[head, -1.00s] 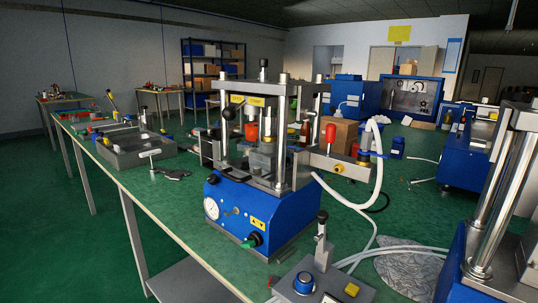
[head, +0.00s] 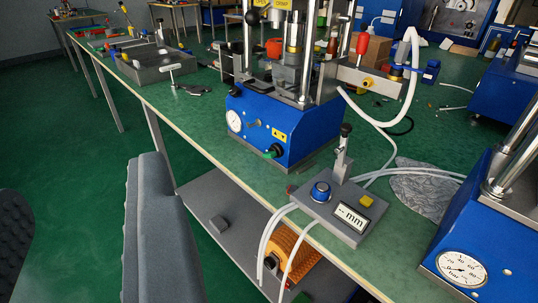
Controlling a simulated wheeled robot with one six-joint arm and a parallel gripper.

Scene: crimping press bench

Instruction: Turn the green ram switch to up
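The green ram switch (head: 272,153) is a small knob with a green handle, low on the front of the blue press (head: 268,122). Its handle seems to point to the lower left, though it is small in view. A yellow arrow label (head: 279,135) sits just above it. My gripper (head: 80,215) shows at the lower left as a grey finger and a darker, bumpy finger, with a wide gap between them. It is open and empty, apart from the switch and left of it in the picture. The finger ends are close to the camera and partly cut off.
A grey control box (head: 335,212) with a blue knob, lever and display stands right of the switch. White hoses (head: 268,245) hang over the bench edge. A second blue press (head: 470,245) stands at the right. A grey lower shelf (head: 240,235) lies under the bench.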

